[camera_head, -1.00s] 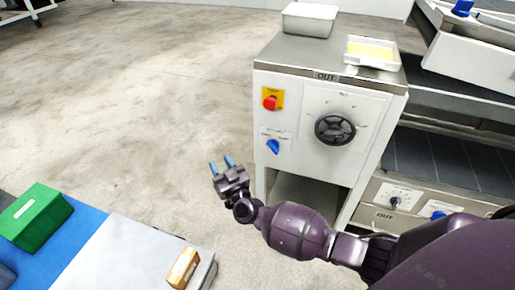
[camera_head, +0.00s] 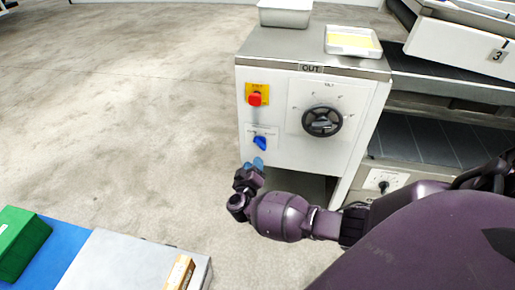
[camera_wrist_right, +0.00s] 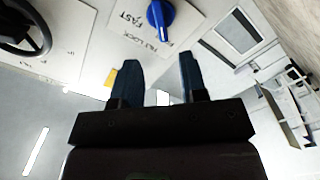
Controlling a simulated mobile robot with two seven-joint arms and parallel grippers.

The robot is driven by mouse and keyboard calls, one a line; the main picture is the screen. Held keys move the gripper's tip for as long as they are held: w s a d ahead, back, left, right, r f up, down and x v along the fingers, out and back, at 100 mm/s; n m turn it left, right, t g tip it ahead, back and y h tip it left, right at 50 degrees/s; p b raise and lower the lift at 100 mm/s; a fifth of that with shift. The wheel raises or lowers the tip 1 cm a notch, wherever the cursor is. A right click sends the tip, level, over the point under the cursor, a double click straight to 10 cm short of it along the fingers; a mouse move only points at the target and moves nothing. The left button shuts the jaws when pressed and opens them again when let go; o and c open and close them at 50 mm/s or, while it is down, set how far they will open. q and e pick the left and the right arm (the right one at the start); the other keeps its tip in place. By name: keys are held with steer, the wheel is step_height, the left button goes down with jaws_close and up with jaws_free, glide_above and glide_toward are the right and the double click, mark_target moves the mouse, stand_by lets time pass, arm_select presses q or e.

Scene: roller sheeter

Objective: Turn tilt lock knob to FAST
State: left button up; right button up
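The blue tilt lock knob (camera_head: 260,143) sits on a white label plate low on the left of the machine's front panel. It shows larger in the right wrist view (camera_wrist_right: 160,20), where the word FAST is printed beside it. In the head view its handle slants down to the right. My right gripper (camera_head: 254,163) is just below the knob, apart from it in the wrist view. Its two blue fingers (camera_wrist_right: 158,72) are open with nothing between them. My left gripper is not in view.
A red button on a yellow plate (camera_head: 257,95) is above the knob. A black handwheel (camera_head: 322,121) is to the right. A metal pan (camera_head: 285,13) and a tray (camera_head: 353,42) stand on top.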

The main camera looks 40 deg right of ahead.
mark_target(259, 146)
steer(key=b+x, duration=0.2)
steer(key=x, duration=0.6)
steer(key=shift+w+d+f, duration=0.1)
steer(key=shift+w+d, duration=0.15)
steer(key=c, duration=0.6)
jaws_close()
